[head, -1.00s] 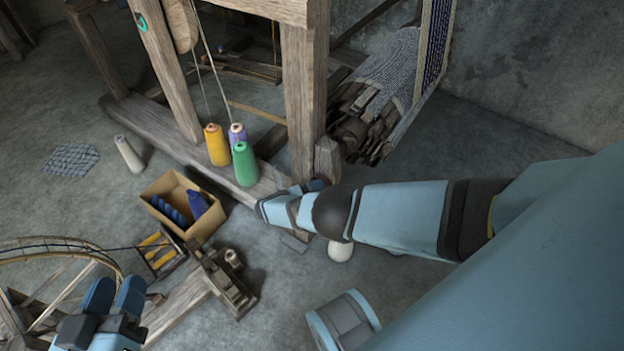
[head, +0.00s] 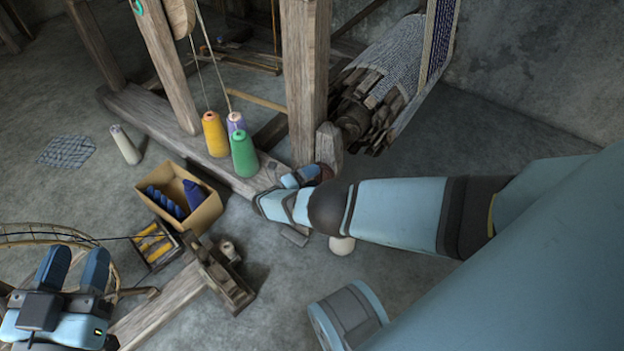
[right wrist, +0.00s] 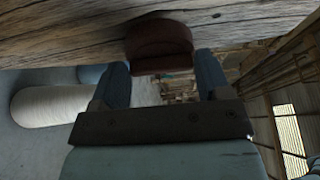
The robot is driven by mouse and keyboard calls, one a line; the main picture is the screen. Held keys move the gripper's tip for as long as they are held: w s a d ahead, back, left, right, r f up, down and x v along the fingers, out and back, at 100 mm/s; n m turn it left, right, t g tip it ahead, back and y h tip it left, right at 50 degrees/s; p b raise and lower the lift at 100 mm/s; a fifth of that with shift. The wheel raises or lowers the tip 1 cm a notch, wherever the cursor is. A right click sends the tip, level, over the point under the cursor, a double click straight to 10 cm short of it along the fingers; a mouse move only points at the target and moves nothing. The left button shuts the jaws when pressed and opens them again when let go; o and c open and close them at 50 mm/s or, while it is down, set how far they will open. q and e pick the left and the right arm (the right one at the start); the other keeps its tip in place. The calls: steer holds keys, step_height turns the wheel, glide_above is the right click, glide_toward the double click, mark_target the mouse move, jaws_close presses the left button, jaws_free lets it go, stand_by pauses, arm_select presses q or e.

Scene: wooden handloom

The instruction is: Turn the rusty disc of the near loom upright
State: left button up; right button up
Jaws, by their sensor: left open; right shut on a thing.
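The near loom (head: 305,70) is a weathered wooden frame with a long bottom beam. The rusty disc (right wrist: 160,40), dark reddish brown, shows in the right wrist view against the wood, between the fingertips of my right gripper (right wrist: 161,68). In the head view, the right gripper (head: 305,176) is at the foot of the loom's front post, shut on the disc, whose reddish edge shows beside the fingers. Most of the disc is hidden there, and I cannot tell its exact tilt. My left gripper (head: 75,264) is open and empty at the lower left.
Yellow, purple and green thread cones (head: 244,153) stand on the loom's beam. A cardboard box (head: 203,213) with blue yarn, a small tray (head: 157,247) with yellow spools and a wooden winder (head: 222,275) are on the floor left of my right arm.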

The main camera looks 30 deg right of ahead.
stand_by(0.3)
steer(key=o, duration=0.9)
steer(key=shift+o, duration=0.2)
steer(key=shift+a, duration=0.1)
